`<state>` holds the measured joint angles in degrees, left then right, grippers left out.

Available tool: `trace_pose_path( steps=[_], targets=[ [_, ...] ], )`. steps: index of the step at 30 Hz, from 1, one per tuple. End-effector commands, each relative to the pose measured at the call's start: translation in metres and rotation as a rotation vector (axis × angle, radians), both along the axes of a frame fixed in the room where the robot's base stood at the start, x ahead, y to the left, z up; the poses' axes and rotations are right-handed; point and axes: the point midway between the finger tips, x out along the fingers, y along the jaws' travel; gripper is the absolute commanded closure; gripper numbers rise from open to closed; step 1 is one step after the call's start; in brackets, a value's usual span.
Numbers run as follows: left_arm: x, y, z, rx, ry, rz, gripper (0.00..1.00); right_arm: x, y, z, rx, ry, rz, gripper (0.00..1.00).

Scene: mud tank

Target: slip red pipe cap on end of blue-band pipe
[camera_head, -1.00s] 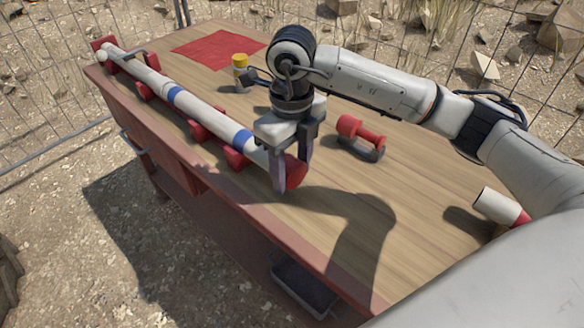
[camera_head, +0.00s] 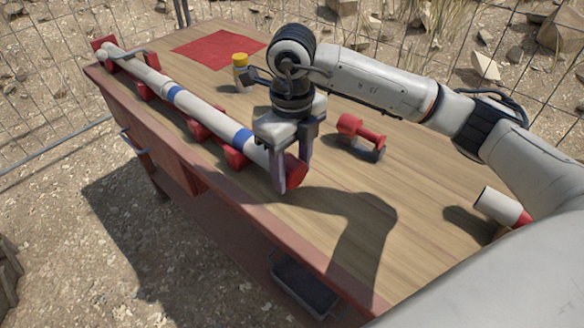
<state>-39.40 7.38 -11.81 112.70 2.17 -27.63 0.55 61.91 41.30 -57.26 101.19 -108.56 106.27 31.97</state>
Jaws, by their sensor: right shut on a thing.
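The white pipe with blue bands (camera_head: 205,114) lies along the left side of the table on several red supports. The red pipe cap (camera_head: 296,171) is at the pipe's near end, partly hidden by my right gripper (camera_head: 292,178). My right gripper points down and is shut on the cap. Its fingers cover the place where cap and pipe meet, so I cannot tell how far the cap sits over the end. My left gripper is not in view.
A yellow-capped container (camera_head: 240,68) stands near the red cloth (camera_head: 218,46). A white and red cylinder (camera_head: 500,206) lies at the right. The table's middle (camera_head: 330,205) is clear.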

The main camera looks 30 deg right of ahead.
Motion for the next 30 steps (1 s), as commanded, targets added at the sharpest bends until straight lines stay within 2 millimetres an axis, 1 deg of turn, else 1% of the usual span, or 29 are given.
trace_pose_path(
  steps=[11, 30],
  targets=[
    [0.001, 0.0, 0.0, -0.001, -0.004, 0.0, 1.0, 0.009, 0.003, 0.0, 0.001, -0.001, -0.001, 0.68],
    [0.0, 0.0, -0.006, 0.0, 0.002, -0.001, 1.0, 0.027, 0.01, 0.0, 0.0, -0.001, 0.0, 0.68]
  ],
)
